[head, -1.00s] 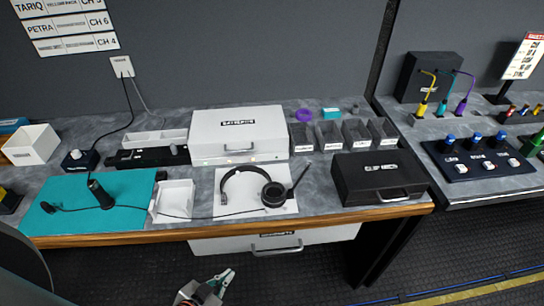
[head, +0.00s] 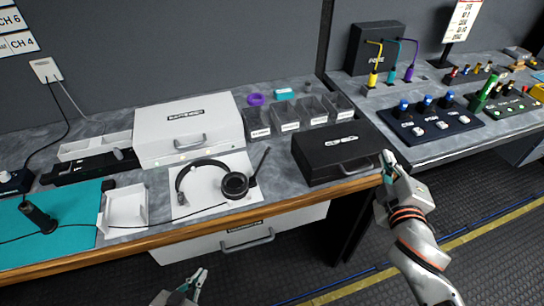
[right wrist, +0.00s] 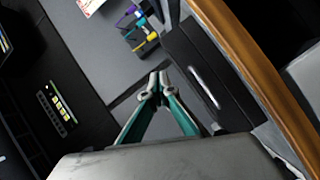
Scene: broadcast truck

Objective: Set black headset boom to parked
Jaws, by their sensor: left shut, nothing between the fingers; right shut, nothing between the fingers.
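The black headset (head: 233,186) lies on a white sheet (head: 209,205) on the grey worktop. Its thin boom (head: 262,161) sticks out from the ear cup, pointing up and to the right. My left gripper (head: 200,274) is shut and empty, low in front of the bench and well below the headset. My right gripper (head: 387,157) is shut and empty, at the right front corner of the black case, to the right of the headset. In the right wrist view its closed fingertips (right wrist: 155,78) show beside the black case; the headset is not seen there.
The black case (head: 338,152) stands right of the headset. A white case (head: 190,128) stands behind it, with grey bins (head: 290,117) at the back. A white tray (head: 126,208) and teal mat (head: 48,235) lie to the left. A drawer (head: 246,236) is under the bench edge.

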